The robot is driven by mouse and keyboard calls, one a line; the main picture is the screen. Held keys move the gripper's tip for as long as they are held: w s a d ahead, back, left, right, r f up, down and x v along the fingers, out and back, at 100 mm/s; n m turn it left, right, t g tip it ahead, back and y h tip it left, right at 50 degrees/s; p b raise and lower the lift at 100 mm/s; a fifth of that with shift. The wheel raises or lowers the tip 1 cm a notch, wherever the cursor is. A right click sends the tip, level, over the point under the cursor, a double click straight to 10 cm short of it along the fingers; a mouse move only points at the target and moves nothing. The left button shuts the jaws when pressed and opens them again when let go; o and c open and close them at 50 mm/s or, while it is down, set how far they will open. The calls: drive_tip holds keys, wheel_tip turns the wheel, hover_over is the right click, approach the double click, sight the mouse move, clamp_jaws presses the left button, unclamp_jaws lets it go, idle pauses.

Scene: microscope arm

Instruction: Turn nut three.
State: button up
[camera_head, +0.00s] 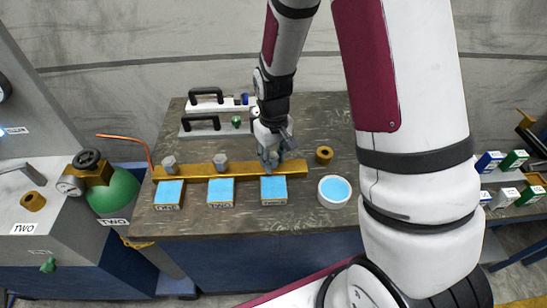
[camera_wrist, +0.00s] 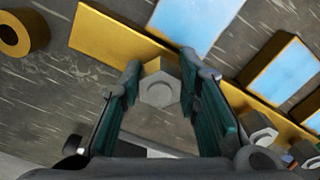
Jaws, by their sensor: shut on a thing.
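Nut three (camera_wrist: 160,92), a grey hexagonal nut, stands on the brass bar (camera_wrist: 115,38) in the wrist view. My gripper (camera_wrist: 161,68) has one green-padded finger on each side of it and is shut on it. In the head view my gripper (camera_head: 270,158) reaches down to the right part of the brass bar (camera_head: 195,171), behind the third blue-topped block (camera_head: 273,190), and mostly hides this nut. Two other hex nuts stand farther left on the bar, the left one (camera_head: 169,163) and the middle one (camera_head: 221,162).
A brass ring (camera_head: 324,155) and a white round dish with a blue top (camera_head: 334,191) lie right of the bar. Two more blue-topped blocks stand in front. Black-handled panels (camera_head: 201,126) lie behind. A green tank (camera_head: 115,192) stands left of the table.

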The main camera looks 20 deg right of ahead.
sight(273, 158)
drive_tip(key=o, duration=1.2)
drive_tip(key=shift+c, duration=0.2)
drive_tip(key=shift+r, duration=0.1)
wheel_tip(273, 158, up, 12)
drive_tip(key=s+r+m+t, duration=0.2)
drive_tip(key=s+r+t, duration=0.3)
drive_tip(key=s+r, duration=1.2)
drive_tip(key=shift+s+r, duration=0.25)
drive_tip(key=shift+s, duration=1)
